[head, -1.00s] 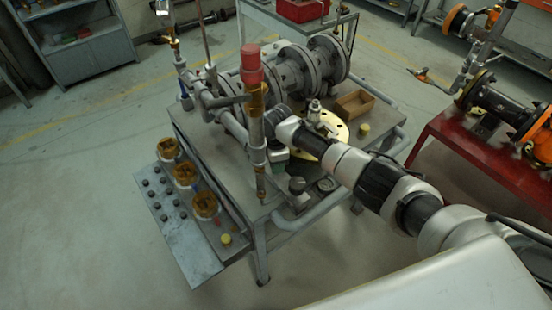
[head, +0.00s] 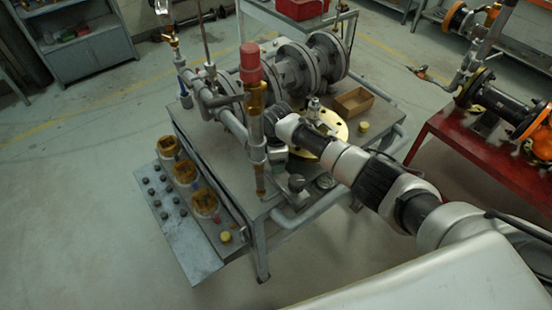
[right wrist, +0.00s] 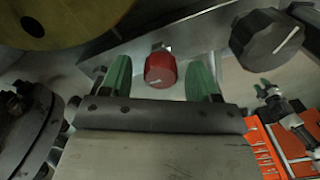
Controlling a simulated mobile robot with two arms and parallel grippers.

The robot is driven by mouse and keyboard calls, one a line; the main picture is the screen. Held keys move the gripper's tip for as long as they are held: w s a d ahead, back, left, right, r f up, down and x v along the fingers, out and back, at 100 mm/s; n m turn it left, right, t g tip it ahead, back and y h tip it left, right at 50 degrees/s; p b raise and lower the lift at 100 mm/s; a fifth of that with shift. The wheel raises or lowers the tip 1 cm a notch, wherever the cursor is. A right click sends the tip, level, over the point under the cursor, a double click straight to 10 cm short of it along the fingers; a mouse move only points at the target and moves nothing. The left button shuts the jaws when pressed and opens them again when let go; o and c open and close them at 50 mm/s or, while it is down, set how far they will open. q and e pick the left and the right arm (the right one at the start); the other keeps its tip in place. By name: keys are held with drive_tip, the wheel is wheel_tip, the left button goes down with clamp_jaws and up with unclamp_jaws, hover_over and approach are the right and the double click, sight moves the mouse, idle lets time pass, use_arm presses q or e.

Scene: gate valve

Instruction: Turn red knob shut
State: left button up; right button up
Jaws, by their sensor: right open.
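The red knob (right wrist: 160,69), with a white mark on its face, shows in the right wrist view on a grey metal surface. My right gripper (right wrist: 158,78) is open, with one green finger on each side of the knob. Gaps show between the knob and both fingers, so it is not clamped. In the head view my right arm reaches over the valve bench (head: 205,150). Its gripper is mostly hidden there behind the upright pipe, and I cannot pick out the knob. My left gripper is in neither view.
A larger black knob (right wrist: 267,39) stands right of the red one. A yellow disc (right wrist: 70,18) and dark flange (right wrist: 30,130) are at left. An upright pipe with a red cap (head: 251,62) stands close to my arm. A small wooden box (head: 353,102) lies on the bench.

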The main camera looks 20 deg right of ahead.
wheel_tip(320, 180, up, 11)
drive_tip(key=shift+b, duration=0.45)
drive_tip(key=shift+f, duration=0.15)
idle(0.3)
